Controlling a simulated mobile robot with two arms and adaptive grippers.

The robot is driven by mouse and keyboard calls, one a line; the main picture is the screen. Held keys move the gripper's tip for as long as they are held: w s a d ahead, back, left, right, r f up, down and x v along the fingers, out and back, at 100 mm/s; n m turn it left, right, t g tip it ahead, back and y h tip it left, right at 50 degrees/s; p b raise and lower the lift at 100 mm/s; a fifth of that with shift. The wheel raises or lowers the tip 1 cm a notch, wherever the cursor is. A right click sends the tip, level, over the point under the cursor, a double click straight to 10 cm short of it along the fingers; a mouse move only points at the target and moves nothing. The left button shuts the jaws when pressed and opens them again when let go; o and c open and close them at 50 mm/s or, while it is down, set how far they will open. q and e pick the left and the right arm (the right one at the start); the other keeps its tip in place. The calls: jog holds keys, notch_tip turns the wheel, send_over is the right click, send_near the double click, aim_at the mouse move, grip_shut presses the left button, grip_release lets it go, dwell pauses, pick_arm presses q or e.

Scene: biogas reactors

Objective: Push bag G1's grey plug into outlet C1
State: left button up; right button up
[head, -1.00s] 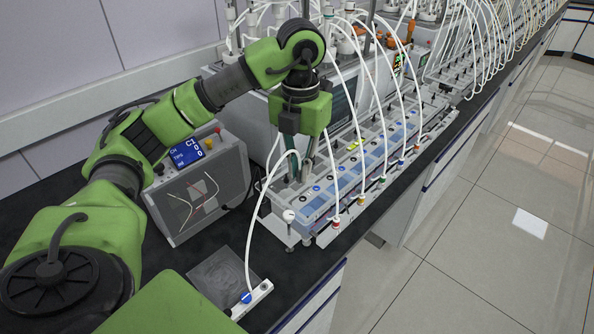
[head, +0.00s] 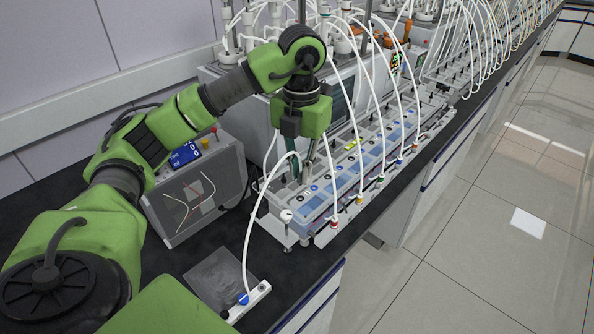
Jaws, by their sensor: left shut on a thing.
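My left gripper (head: 304,172) points down at the near end of the row of channels. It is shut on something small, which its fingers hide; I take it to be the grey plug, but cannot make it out. A white tube arches over and comes down beside the fingers. A clear flat bag (head: 213,272), which may be G1, lies on the black bench. Outlet C1 cannot be told apart at the fingertips, nor whether the plug touches it. My right gripper is out of view.
A grey box (head: 232,182) with a blue display stands left of the gripper. A white block (head: 262,289) with a blue fitting (head: 243,299) lies at the bench's front edge. The long channel unit (head: 318,222) with several white tubes runs to the back right.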

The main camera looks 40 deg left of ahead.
aim_at(300, 182)
pick_arm(q)
jog(key=shift+f+b, duration=1)
jog(key=shift+f, duration=0.55)
jog(key=shift+f, duration=0.45)
dwell(0.4)
jog(key=shift+f+b, duration=0.7)
dwell(0.8)
dwell(0.4)
jog(key=o, duration=0.8)
jog(key=shift+o, duration=0.2)
